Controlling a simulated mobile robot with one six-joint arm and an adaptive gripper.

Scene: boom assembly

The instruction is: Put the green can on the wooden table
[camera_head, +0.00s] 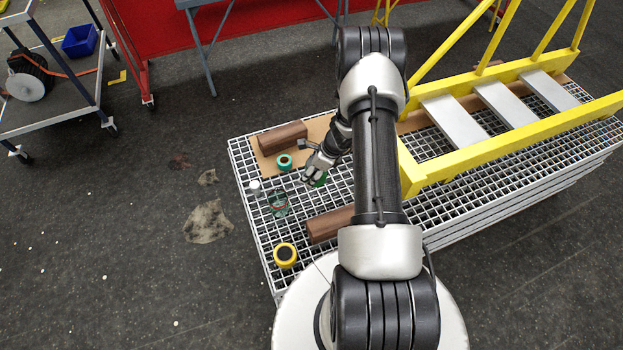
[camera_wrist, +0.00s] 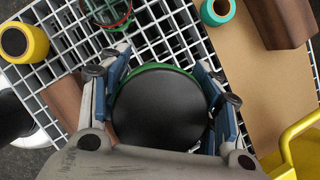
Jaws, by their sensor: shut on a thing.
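My gripper (camera_head: 314,178) is shut on the green can (camera_head: 321,181), above the grating table. In the wrist view the can (camera_wrist: 160,108) sits between the two blue-padded fingers, showing a round black end and a green rim. The rest of the can is hidden by the gripper. I see no table that is plainly wooden. The grating table (camera_head: 250,206) is white metal mesh with a flat tan board (camera_head: 318,128) and brown wooden blocks on it.
One wooden block (camera_head: 282,138) lies on the board, another (camera_head: 330,223) near my arm. A teal tape roll (camera_head: 285,162), a yellow roll (camera_head: 285,255), a small white item (camera_head: 254,186) and a wire-like round item (camera_head: 278,204) are nearby. A yellow frame (camera_head: 440,172) stands at right.

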